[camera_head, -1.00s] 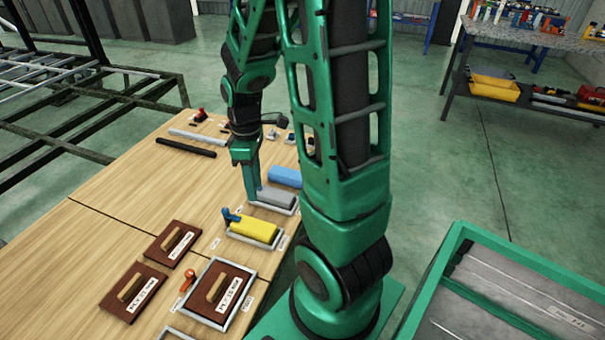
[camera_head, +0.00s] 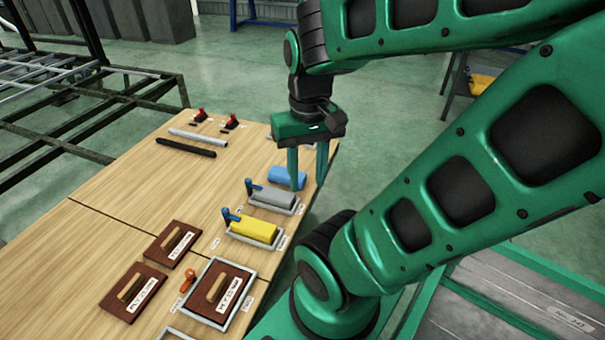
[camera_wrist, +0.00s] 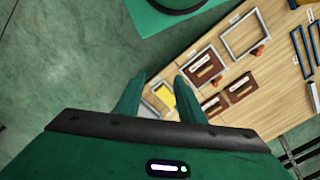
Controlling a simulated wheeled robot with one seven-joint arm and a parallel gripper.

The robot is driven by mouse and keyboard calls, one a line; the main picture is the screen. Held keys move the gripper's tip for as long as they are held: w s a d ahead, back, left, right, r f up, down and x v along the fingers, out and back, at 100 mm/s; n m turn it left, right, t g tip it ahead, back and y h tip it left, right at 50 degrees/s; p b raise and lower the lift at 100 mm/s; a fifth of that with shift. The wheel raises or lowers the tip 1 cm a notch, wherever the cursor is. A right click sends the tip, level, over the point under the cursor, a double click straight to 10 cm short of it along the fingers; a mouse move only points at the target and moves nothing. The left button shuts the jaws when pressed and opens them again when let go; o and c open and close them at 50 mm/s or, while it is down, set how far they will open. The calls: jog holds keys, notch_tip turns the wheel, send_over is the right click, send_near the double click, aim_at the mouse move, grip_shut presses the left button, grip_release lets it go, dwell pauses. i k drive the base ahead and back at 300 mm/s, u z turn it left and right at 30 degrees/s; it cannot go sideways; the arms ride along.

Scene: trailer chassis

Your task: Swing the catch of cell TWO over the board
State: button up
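The framed brown board (camera_head: 222,291) has a wooden handle and a label too small to read. Its orange catch (camera_head: 187,281) lies beside the frame's left side, not over the board. In the wrist view this board (camera_wrist: 206,66) and a red-orange catch (camera_wrist: 217,81) show small. An empty frame (camera_wrist: 229,50) has another red-orange catch (camera_wrist: 258,50) beside it. I cannot read which cell is TWO. My gripper (camera_head: 307,168) is open and empty, raised near the blue block at the table's far right edge. Its two spread fingers (camera_wrist: 158,82) also show in the wrist view.
A yellow block (camera_head: 254,230) and a grey block (camera_head: 271,198) sit in trays with blue catches at their left ends. A blue block (camera_head: 287,177) lies behind. Two loose brown boards (camera_head: 172,243) (camera_head: 133,291) lie left of the framed board. The table's left-middle is clear.

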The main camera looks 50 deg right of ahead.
aim_at(190, 274)
jog(key=z, duration=0.4)
jog(key=k, duration=0.95)
jog(key=u, duration=0.65)
jog(key=i, duration=1)
